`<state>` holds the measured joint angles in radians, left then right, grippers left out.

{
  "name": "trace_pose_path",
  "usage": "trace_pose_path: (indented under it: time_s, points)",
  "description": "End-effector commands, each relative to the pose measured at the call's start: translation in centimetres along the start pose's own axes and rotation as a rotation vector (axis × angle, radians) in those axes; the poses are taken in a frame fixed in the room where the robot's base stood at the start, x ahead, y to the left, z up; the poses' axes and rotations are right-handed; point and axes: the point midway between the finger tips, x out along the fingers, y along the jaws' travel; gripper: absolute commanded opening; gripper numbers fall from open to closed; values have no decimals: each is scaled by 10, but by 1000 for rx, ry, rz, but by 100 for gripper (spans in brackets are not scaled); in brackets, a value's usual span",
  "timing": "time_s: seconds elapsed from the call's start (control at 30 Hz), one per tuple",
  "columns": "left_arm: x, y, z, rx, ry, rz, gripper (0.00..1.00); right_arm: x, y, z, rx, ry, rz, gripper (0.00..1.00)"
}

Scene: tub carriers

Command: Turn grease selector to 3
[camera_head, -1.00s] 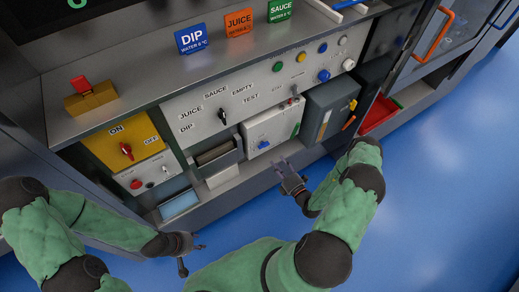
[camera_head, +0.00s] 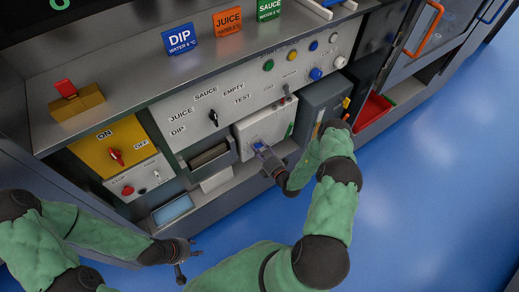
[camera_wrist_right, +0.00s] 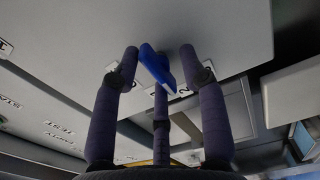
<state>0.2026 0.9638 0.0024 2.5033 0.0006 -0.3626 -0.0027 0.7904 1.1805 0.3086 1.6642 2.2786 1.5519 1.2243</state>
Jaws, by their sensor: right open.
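The grease selector appears to be a blue knob (camera_head: 257,143) on the white box low in the cabinet front. In the right wrist view the blue knob (camera_wrist_right: 154,64) stands tilted between my finger tips, with small number labels around it; one reads 2, the others are partly hidden by the fingers. My right gripper (camera_head: 264,151) is at the knob, open, with its fingers (camera_wrist_right: 160,58) on either side of it; I cannot tell whether they touch it. My left gripper (camera_head: 190,260) is open and empty, low over the floor in front of the cabinet.
Left of the white box are a dark slot unit (camera_head: 209,156) and a yellow ON/OFF switch panel (camera_head: 108,147). A grey box (camera_head: 322,100) stands close on its right, and a red bin (camera_head: 373,110) beyond. A panel with a black selector (camera_head: 213,117) and buttons is above. The blue floor is clear.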

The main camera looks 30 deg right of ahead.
Motion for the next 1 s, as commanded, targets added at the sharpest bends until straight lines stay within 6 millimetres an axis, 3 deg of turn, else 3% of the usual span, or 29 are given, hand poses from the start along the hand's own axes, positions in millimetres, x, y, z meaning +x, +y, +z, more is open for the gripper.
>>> trace_pose_path:
  time_s: [0.07,0.23,0.63,1.0]
  points:
    - [0,0,0,0,0,0,40,0,0,0,0,0,0,43]
    - [0,0,0,0,0,0,40,0,0,0,0,1,-1,0]
    - [-1,0,0,0,0,0,40,-1,-2,-1,-31,1,-7,0]
    - [-4,2,0,0,0,0,40,-2,-4,-2,-269,2,-11,0]
